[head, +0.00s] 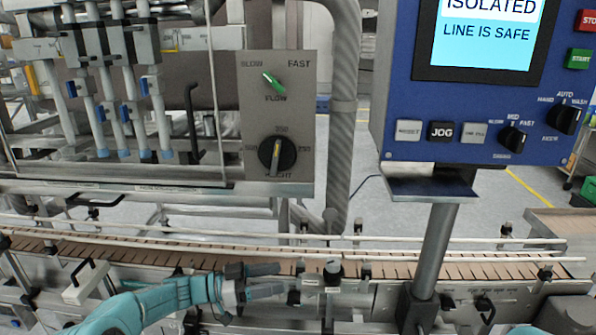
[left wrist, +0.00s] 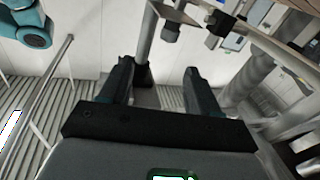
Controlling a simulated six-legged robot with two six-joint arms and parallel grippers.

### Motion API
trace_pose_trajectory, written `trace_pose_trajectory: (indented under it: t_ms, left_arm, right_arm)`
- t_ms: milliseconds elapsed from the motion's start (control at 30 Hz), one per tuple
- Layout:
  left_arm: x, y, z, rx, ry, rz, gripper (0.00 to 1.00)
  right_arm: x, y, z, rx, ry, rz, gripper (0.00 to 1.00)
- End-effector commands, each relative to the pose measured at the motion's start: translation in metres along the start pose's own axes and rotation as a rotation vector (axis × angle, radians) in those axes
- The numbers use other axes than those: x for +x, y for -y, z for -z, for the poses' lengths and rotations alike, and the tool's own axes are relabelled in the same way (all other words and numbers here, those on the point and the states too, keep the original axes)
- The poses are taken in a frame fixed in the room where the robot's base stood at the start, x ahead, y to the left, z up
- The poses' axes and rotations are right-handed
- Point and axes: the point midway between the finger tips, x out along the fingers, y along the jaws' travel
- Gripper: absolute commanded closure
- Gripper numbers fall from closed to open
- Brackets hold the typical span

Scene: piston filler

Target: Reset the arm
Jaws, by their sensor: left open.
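My left arm (head: 140,308) is teal and comes in from the lower left of the head view. Its left gripper (head: 280,279) points right, low over the near side of the conveyor, with its two dark fingers apart and nothing between them. In the left wrist view the open left gripper (left wrist: 157,70) shows two separate dark fingers with an empty gap. A post stands beyond the fingers there.
The conveyor (head: 400,270) with its rails runs across below. A grey panel (head: 277,125) holds a green switch and a black knob. A blue control box (head: 470,105) on a post (head: 434,255) reads "ISOLATED, LINE IS SAFE". Filler nozzles (head: 112,110) stand at left.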

Motion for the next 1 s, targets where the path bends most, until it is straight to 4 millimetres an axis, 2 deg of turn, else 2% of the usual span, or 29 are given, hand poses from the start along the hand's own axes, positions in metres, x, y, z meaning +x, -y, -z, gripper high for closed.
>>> trace_pose_trajectory:
  t_ms: [67,167,267,300,367,400,467,533,600,700,800,1000]
  left_arm:
    - [0.009,-0.007,-0.018,-0.162,-0.073,0.075,0.38]
    - [0.011,-0.007,-0.058,-0.377,-0.136,0.285,0.38]
    - [-0.001,-0.019,-0.122,-0.594,-0.088,0.545,0.38]
    - [-0.01,-0.031,-0.153,-0.68,-0.034,0.648,0.38]
    - [-0.025,-0.056,-0.194,-0.794,0.066,0.777,0.38]
    - [-0.036,-0.076,-0.219,-0.864,0.142,0.848,0.38]
    - [-0.052,-0.111,-0.252,-0.958,0.265,0.934,0.38]
    - [-0.071,-0.155,-0.282,-1.058,0.417,1.006,0.38]
    - [-0.088,-0.2,-0.303,-1.144,0.564,1.048,0.38]
    - [-0.107,-0.254,-0.32,-1.237,0.746,1.067,0.38]
    - [-0.119,-0.29,-0.327,-1.287,0.887,1.052,0.38]
    - [-0.121,-0.298,-0.329,-1.248,0.965,0.99,0.38]
  right_arm:
    - [0.0,0.0,0.0,0.0,0.0,0.0,0.57]
    - [0.0,0.0,0.0,0.0,0.0,0.0,0.57]
    - [0.0,0.0,0.0,0.0,0.0,0.0,0.57]
    - [0.0,0.0,0.0,0.0,0.0,0.0,0.57]
    - [0.0,0.0,0.0,0.0,0.0,0.0,0.57]
    - [0.0,0.0,0.0,0.0,0.0,0.0,0.57]
    - [0.0,0.0,0.0,0.0,0.0,0.0,0.57]
    - [0.0,0.0,0.0,0.0,0.0,0.0,0.57]
    - [0.0,0.0,0.0,0.0,0.0,0.0,0.57]
    - [0.0,0.0,0.0,0.0,0.0,0.0,0.57]
    - [0.0,0.0,0.0,0.0,0.0,0.0,0.57]
    - [0.0,0.0,0.0,0.0,0.0,0.0,0.57]
